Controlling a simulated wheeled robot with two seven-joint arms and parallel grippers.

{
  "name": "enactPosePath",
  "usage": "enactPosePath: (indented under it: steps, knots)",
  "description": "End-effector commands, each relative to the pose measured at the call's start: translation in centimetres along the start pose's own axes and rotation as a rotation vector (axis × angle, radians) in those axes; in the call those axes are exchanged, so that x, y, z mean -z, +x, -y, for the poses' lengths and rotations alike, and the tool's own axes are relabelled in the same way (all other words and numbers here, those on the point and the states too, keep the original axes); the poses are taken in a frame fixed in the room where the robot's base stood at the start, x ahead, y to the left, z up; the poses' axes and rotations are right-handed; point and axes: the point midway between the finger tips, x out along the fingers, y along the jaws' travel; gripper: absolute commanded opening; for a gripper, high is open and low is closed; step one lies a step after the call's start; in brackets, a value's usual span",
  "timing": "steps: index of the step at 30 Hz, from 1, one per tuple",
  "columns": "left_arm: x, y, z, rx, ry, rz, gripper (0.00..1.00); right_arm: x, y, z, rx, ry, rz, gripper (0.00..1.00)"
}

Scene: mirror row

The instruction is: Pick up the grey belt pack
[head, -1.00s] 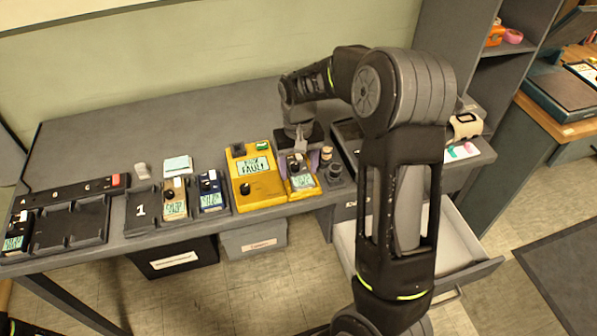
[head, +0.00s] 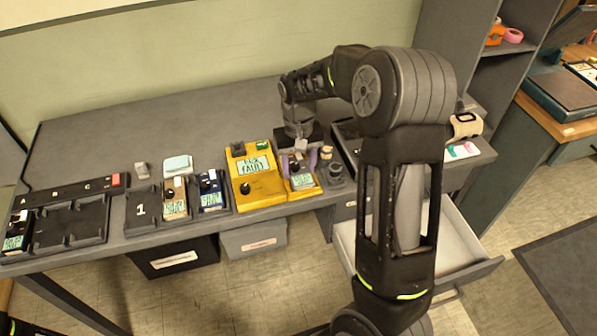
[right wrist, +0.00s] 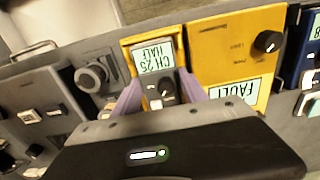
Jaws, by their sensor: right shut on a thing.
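The grey belt pack (head: 302,181) has a pale green screen and yellow edging around it. It stands at the front of the desk, just right of the yellow tester (head: 256,179). My right gripper (head: 299,167) reaches it from behind. Its purple fingers are shut on the pack's two sides. In the right wrist view, the pack (right wrist: 153,60) sits between the fingers, with its screen and a dark knob visible; its lower end is hidden by the gripper body. I cannot tell whether it is clear of the surface below. My left gripper is not in view.
Round dark knobs (head: 335,171) stand close right of the pack. Left are a blue pack (head: 210,190), a tan pack (head: 175,199) and a black charger tray (head: 72,225). An open drawer (head: 470,268) lies below right. The desk's back left is clear.

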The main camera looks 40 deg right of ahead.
Motion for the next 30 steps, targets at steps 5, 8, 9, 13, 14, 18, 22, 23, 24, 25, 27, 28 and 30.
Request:
enactPosePath:
  steps: [5,8,9,13,14,18,22,23,24,25,27,28,30]
  knots:
    - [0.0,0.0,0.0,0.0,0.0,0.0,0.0,0.0,0.0,0.0,0.0,0.0,-0.001,0.03]
    - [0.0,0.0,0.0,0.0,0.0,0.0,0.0,0.0,0.0,0.0,0.0,0.0,-0.001,0.03]
    - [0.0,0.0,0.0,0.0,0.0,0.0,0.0,0.0,0.0,0.0,0.0,0.0,-0.001,0.03]
    - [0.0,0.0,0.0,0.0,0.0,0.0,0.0,0.0,-0.3,0.0,0.0,0.0,-0.001,0.03]
    - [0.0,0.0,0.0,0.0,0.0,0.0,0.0,0.1,-0.4,0.0,0.0,0.0,-0.001,0.03]
    - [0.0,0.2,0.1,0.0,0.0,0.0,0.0,0.1,-2.0,0.1,0.001,0.0,-0.005,0.03]
    - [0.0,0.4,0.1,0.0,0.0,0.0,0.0,0.1,-4.4,0.1,0.001,0.0,-0.006,0.03]
    - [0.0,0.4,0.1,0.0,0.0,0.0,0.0,0.1,-5.0,0.0,0.001,0.0,-0.006,0.03]
    - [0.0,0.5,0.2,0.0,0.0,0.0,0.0,0.2,-5.8,0.0,0.001,0.0,-0.007,0.03]
    - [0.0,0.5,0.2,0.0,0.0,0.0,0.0,0.1,-6.4,0.0,0.001,0.0,-0.006,0.03]
    - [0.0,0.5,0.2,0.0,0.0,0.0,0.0,0.1,-7.7,0.0,0.0,0.0,-0.005,0.03]
    - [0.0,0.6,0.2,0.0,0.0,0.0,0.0,0.1,-8.2,0.0,0.0,0.0,-0.005,0.03]
    - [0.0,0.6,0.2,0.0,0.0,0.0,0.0,0.1,-9.1,0.0,0.0,0.0,-0.004,0.03]
